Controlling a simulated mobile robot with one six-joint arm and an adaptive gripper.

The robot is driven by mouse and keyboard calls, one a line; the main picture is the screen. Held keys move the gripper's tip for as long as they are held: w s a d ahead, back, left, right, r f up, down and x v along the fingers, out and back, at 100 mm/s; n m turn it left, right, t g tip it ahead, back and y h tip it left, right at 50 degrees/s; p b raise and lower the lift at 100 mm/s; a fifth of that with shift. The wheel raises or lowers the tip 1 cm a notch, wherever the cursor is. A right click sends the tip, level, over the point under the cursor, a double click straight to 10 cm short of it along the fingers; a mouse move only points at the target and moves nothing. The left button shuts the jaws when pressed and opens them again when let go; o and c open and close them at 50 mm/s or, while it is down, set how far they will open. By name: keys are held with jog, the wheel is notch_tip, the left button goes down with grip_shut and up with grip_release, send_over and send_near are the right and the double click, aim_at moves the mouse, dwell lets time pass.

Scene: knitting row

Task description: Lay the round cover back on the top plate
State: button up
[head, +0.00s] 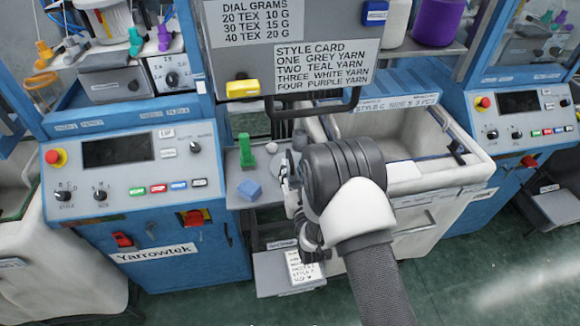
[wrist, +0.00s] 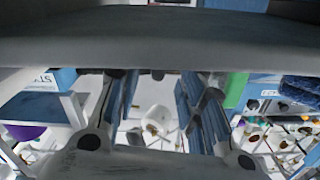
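My gripper (head: 290,180) is beside the narrow grey shelf between the two blue machines, largely hidden by my wrist in the head view. In the wrist view its two fingers with blue pads (wrist: 160,105) stand apart, with a visible gap between them. A broad grey band (wrist: 160,50) crosses the wrist view and hides the fingertips; I cannot tell whether it is the round cover or a plate edge. The top plate is not clearly identifiable.
A green upright piece (head: 246,152) and a blue block (head: 249,189) stand on the shelf left of my gripper. A white bin (head: 470,160) is to the right. A sign panel (head: 295,45) with a dark handle (head: 312,107) hangs above. Control panels flank the gap.

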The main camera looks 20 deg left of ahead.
aim_at(291, 162)
jog(key=b+x, duration=0.1)
jog(key=x, duration=0.4)
jog(key=shift+w+r, duration=0.2)
jog(key=shift+c, duration=0.5)
grip_shut()
jog(key=shift+r, duration=0.1)
